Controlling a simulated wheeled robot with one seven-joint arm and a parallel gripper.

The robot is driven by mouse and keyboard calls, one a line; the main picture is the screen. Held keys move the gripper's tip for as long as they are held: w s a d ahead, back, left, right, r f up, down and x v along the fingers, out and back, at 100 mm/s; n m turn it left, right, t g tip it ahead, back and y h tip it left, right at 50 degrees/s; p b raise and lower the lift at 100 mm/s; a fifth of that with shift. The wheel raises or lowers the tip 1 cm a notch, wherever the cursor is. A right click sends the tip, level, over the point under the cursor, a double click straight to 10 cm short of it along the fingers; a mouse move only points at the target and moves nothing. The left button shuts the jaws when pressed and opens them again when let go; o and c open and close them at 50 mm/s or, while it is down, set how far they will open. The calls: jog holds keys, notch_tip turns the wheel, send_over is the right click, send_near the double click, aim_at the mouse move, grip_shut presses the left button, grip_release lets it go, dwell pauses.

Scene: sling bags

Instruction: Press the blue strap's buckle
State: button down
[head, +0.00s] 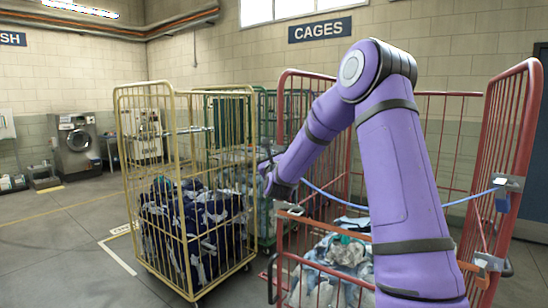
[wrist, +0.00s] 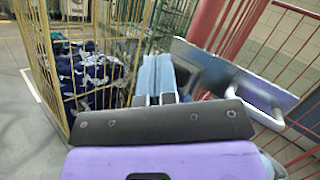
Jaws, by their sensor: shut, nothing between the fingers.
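The blue strap (head: 335,197) runs across the front of the red cage (head: 523,110). At its right end, a silver buckle (head: 508,182) sits by the right post, with a blue piece hanging below. My gripper (head: 272,182) is near the strap's left end, at the cage's left side, with its fingertips small and dark there. In the wrist view, my gripper (wrist: 157,85) is shut and holds nothing. A blue-grey metal fitting with a silver loop (wrist: 262,92) lies right of the fingers, close to a red post. I cannot tell whether the fingers touch it.
A yellow cage (head: 118,150) with dark blue and white laundry (head: 190,220) stands left. Green cages (head: 258,105) are behind. The red cage holds pale laundry (head: 345,255) and has a lower orange strap with a buckle (head: 487,262). Floor is free at the far left.

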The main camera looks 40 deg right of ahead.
jog(key=shift+a, duration=0.1)
jog(key=shift+s+a, duration=0.3)
jog(key=shift+a, duration=0.5)
jog(key=shift+s+a, duration=0.3)
jog(key=shift+a, duration=0.5)
jog(key=shift+s+a, duration=0.25)
jog(key=shift+a, duration=0.5)
jog(key=shift+s+a, duration=0.3)
jog(key=shift+a, duration=0.5)
